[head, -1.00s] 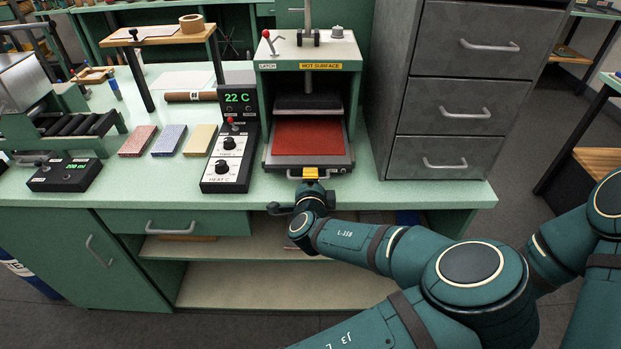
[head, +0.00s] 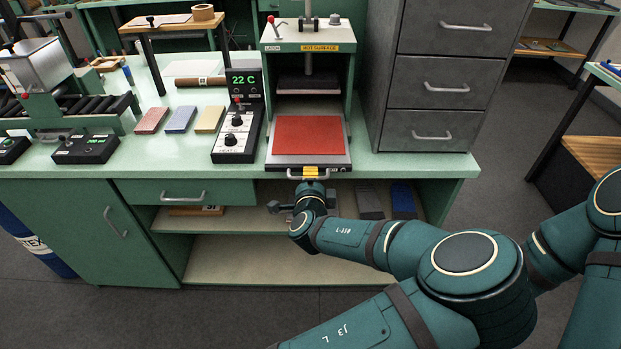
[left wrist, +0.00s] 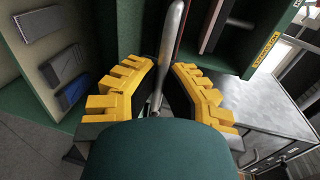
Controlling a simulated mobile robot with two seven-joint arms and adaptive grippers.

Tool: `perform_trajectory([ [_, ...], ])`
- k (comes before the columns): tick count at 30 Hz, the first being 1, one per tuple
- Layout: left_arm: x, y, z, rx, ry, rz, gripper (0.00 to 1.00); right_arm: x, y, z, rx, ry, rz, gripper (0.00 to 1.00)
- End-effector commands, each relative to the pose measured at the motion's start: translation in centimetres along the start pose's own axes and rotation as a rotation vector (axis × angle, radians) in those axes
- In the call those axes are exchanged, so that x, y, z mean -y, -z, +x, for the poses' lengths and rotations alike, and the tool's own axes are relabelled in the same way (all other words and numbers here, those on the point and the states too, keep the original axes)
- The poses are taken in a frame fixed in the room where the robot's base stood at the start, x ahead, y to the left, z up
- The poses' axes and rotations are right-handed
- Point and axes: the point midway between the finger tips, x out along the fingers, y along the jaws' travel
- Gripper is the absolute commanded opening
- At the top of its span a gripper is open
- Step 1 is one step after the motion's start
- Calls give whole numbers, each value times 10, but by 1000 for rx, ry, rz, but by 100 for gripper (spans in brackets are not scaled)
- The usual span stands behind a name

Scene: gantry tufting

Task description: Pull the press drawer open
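The press (head: 273,75) stands on the bench with a green frame. Its drawer (head: 280,162), a grey tray with a red pad (head: 308,135) on it, sticks out of the press front, reaching about the bench's front edge. My left gripper (head: 310,173) is at the middle of the drawer's bar handle (head: 326,176). In the left wrist view, the yellow fingers (left wrist: 166,70) close in on both sides of the grey handle (left wrist: 172,32). My right gripper is not in view.
A grey metal drawer cabinet (head: 430,110) stands close on the right of the press. A control box (head: 237,130) reading 22 C stands on its left. Open shelves (head: 240,262) lie below the bench edge. The floor in front is clear.

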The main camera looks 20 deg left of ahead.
Motion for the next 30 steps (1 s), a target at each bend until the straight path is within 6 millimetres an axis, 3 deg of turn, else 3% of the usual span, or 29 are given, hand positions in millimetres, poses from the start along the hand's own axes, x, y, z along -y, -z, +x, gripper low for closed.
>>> perform_trajectory([
  [3, -1, 0, 0, 0, -2, 1, 0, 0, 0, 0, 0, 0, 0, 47],
  [5, -1, 0, 0, 0, -2, 1, 22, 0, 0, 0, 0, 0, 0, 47],
  [17, 0, 0, -5, -1, 0, 0, 23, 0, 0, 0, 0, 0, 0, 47],
  [30, 0, 1, -67, -2, -2, 1, 23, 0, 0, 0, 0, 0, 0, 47],
])
